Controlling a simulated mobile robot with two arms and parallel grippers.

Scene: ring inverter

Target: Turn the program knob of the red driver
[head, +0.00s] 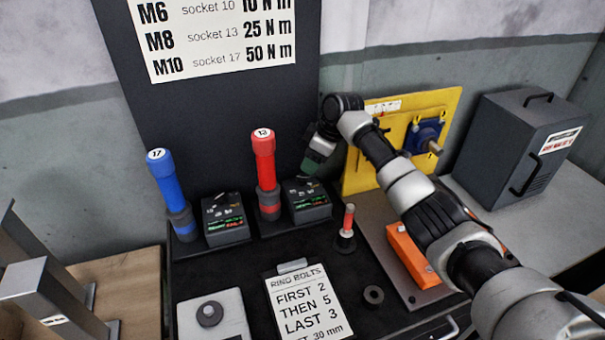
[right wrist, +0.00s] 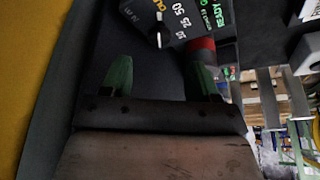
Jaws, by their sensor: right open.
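The red driver (head: 264,170), marked 13, stands upright in its holder on the black bench. A dark control box (head: 309,201) with a lit display stands just right of it. My right gripper (head: 310,166) is open and empty, above and behind that box. In the right wrist view the open green fingers (right wrist: 158,74) point at a dark box face (right wrist: 190,22) marked 10, 25, 50, with a green READY display. A small white pointer mark, apparently on the program knob (right wrist: 159,40), lies beyond the fingertips, apart from them. The knob's outline is too dark to make out.
A blue driver (head: 168,190), marked 17, and its own box (head: 224,218) stand to the left. A red-handled tool (head: 347,225) stands in front right. A yellow panel (head: 360,165) is close behind my right arm. A ring-bolt card (head: 302,305) lies in front.

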